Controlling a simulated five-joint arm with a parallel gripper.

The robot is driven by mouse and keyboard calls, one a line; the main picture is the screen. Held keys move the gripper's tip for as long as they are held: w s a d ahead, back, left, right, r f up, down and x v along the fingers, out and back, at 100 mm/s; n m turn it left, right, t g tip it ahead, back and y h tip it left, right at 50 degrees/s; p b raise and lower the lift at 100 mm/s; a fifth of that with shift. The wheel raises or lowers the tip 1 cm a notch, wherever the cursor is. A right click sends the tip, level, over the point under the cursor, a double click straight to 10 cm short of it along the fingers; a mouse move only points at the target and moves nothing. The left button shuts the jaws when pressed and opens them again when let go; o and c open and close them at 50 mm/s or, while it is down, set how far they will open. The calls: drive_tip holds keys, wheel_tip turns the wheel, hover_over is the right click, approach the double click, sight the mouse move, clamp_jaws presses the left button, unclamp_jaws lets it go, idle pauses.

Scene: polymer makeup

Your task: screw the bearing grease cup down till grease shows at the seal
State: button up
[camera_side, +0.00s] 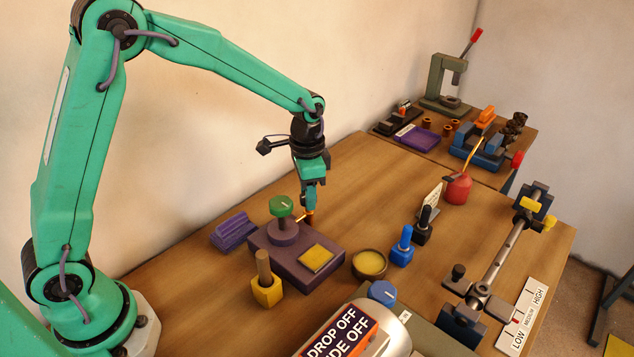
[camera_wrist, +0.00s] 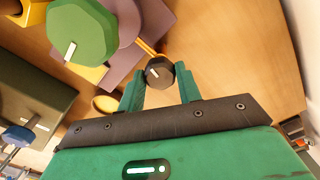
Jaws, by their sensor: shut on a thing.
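My gripper (camera_side: 310,205) points down at the far right edge of a purple block (camera_side: 316,275). In the wrist view my gripper (camera_wrist: 162,82) is shut on a dark faceted cap (camera_wrist: 160,72) with a white mark, apparently the grease cup. I cannot make out a seal or grease at the cap.
A yellow square (camera_side: 317,258) lies on the block. A yellow-based tool (camera_side: 267,289), a round tin of yellow stuff (camera_side: 369,264) and blue and black tools (camera_side: 402,246) stand nearby. A red oil can (camera_side: 458,189) and a shaft assembly (camera_side: 500,250) are farther right.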

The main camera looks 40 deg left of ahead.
drive_tip(key=shift+m, duration=1.9)
drive_tip(key=o, duration=1)
drive_tip(key=shift+r, duration=0.15)
drive_tip(key=shift+r, duration=3.8)
drive_tip(key=shift+r, duration=0.1)
